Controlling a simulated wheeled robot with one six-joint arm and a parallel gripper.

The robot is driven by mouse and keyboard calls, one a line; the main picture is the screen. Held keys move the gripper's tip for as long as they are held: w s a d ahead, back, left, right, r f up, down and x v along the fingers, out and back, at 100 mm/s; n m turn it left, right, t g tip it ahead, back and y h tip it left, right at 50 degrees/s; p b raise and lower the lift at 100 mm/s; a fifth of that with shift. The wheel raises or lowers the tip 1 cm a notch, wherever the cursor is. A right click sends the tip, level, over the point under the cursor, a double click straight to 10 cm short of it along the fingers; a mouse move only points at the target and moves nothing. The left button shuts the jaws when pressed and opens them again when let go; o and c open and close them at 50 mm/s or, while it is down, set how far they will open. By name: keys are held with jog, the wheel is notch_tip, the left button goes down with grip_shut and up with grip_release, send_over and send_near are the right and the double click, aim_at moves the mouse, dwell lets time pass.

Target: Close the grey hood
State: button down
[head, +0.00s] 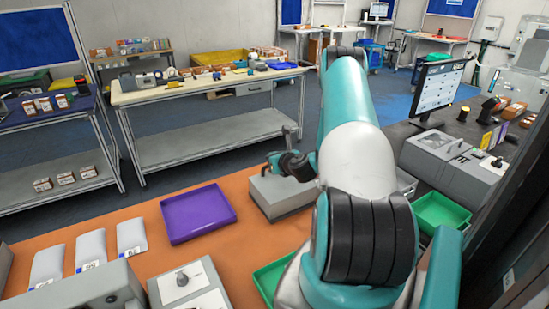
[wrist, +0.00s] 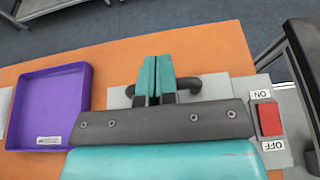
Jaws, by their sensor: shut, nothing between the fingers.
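The grey hood (head: 276,196) belongs to the low grey machine on the orange table, beyond my arm in the head view. In the wrist view, its grey surface (wrist: 222,91) shows around my fingers, with a black curved handle (wrist: 190,84) at its far side. My gripper (wrist: 156,62) has its two teal fingers together and empty, over the middle of the handle. Whether they touch it is unclear. The hood looks low and flat, but my arm and gripper hide part of it, so I cannot tell if it is fully down.
A red ON/OFF switch (wrist: 269,118) is at the machine's right. A purple tray (head: 198,213) lies to its left, with grey pouches (head: 90,248) farther left. Green trays (head: 441,212) and a monitor (head: 437,88) stand at the right. Bare orange table lies around the purple tray.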

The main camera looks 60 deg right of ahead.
jog(key=shift+w+f, duration=0.1)
jog(key=shift+f, duration=0.05)
dwell(0.3)
notch_tip(320, 180, up, 10)
jog(key=s+p, duration=0.1)
jog(key=p, duration=0.6)
jog(key=shift+s+a+p, duration=0.3)
jog(key=shift+a+p, duration=0.05)
jog(key=shift+a, duration=0.05)
